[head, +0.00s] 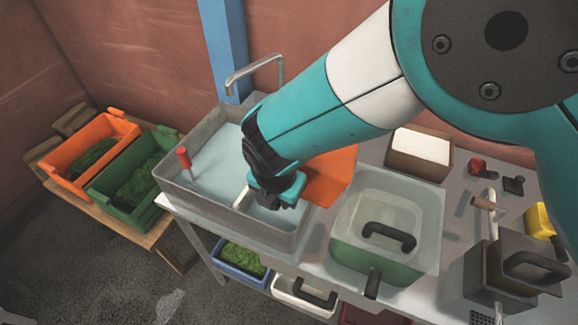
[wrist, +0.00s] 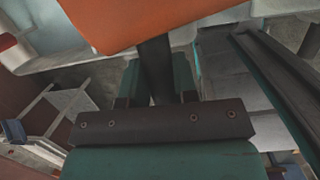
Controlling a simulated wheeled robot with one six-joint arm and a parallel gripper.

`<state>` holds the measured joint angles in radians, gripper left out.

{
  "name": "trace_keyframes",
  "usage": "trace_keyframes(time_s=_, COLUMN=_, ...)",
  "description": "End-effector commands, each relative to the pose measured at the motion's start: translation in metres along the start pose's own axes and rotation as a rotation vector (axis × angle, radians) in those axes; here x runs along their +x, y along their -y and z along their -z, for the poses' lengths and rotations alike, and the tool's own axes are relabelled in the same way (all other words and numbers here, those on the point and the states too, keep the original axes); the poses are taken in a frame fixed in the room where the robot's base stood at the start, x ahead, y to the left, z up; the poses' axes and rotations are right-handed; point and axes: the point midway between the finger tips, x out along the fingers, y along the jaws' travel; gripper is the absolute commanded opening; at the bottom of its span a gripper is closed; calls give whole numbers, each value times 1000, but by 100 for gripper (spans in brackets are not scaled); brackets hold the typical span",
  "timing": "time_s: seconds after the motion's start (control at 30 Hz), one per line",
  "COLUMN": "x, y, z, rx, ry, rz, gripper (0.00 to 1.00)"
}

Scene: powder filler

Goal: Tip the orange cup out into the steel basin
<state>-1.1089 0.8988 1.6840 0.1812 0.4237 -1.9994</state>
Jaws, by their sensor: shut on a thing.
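The orange cup (head: 332,176) shows behind my forearm in the head view, near the right side of the steel basin (head: 240,232). Much of it is hidden by my arm, and its mouth and contents do not show. It looks tilted, but I cannot tell how far. My gripper (head: 277,202) is over the basin's front right part. In the wrist view my gripper (wrist: 156,82) is shut on the cup's dark handle (wrist: 155,62), with the orange cup wall (wrist: 150,22) across the top. The basin has a pale blue interior and a red-handled item standing in it.
A grey tap (head: 255,68) rises behind the basin. A clear greenish container (head: 352,245) with a black handle stands to the right. A white-topped box (head: 420,150) is behind it. Orange (head: 62,165) and green (head: 98,192) crates stand on a wooden bench at left.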

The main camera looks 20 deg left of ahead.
Motion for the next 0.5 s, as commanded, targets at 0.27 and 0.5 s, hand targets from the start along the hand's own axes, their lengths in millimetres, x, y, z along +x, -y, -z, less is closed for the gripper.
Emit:
trace_keyframes(time_s=0.27, x=-21, y=19, z=-8, rx=76, ry=-56, rz=-353, gripper=1)
trace_keyframes(time_s=0.5, x=-30, y=29, z=-12, rx=138, ry=-101, rz=-631, gripper=1)
